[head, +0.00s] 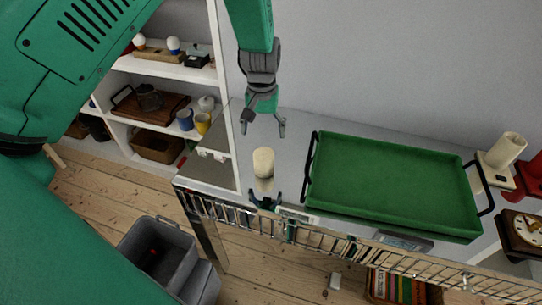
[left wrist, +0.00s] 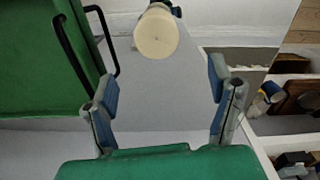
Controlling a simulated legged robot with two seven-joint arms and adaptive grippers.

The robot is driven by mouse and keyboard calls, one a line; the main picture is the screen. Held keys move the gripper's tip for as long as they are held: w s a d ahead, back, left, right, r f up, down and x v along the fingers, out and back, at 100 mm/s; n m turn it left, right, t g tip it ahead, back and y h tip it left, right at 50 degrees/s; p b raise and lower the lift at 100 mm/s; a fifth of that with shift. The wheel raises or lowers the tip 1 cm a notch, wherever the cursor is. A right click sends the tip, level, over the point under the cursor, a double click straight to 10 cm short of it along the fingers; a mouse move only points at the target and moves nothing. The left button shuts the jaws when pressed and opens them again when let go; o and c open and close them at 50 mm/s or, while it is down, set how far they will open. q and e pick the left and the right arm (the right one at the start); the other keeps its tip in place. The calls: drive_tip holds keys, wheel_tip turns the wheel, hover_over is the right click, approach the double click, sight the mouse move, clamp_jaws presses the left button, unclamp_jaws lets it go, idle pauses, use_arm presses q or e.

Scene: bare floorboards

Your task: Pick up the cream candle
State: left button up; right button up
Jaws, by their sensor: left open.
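The cream candle (head: 263,162) is a short, pale cylinder standing upright on the grey top, left of the green tray. In the left wrist view the candle (left wrist: 156,36) shows its round end beyond the fingertips, near the top edge. My left gripper (head: 264,128) is open and empty, behind the candle in the head view and apart from it. In the left wrist view the fingers of the gripper (left wrist: 162,98) are spread wide, with bare surface between them. My right gripper is not in view.
A large green tray (head: 315,195) with dark handles lies right of the candle. A small dark-green object (head: 265,201) is at the front edge, near a metal rail (head: 345,246). White shelves (head: 165,70) stand left.

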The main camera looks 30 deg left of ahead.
sight(264, 154)
use_arm(q)
wheel_tip(264, 154, down, 5)
drive_tip(key=shift+w+d+f, duration=0.15)
drive_tip(key=f, duration=0.1)
drive_tip(key=s+f, duration=0.1)
drive_tip(key=f, duration=0.1)
drive_tip(key=f+p, duration=0.1)
drive_tip(key=shift+s+d+f, duration=0.2)
drive_tip(key=shift+s+f, duration=0.1)
drive_tip(key=shift+f, duration=0.05)
drive_tip(key=shift+w+f, duration=0.1)
drive_tip(key=shift+f, duration=0.25)
drive_tip(key=shift+d, duration=0.1)
drive_tip(key=shift+c, duration=0.3)
drive_tip(key=shift+r, duration=0.1)
drive_tip(key=c, duration=1.3)
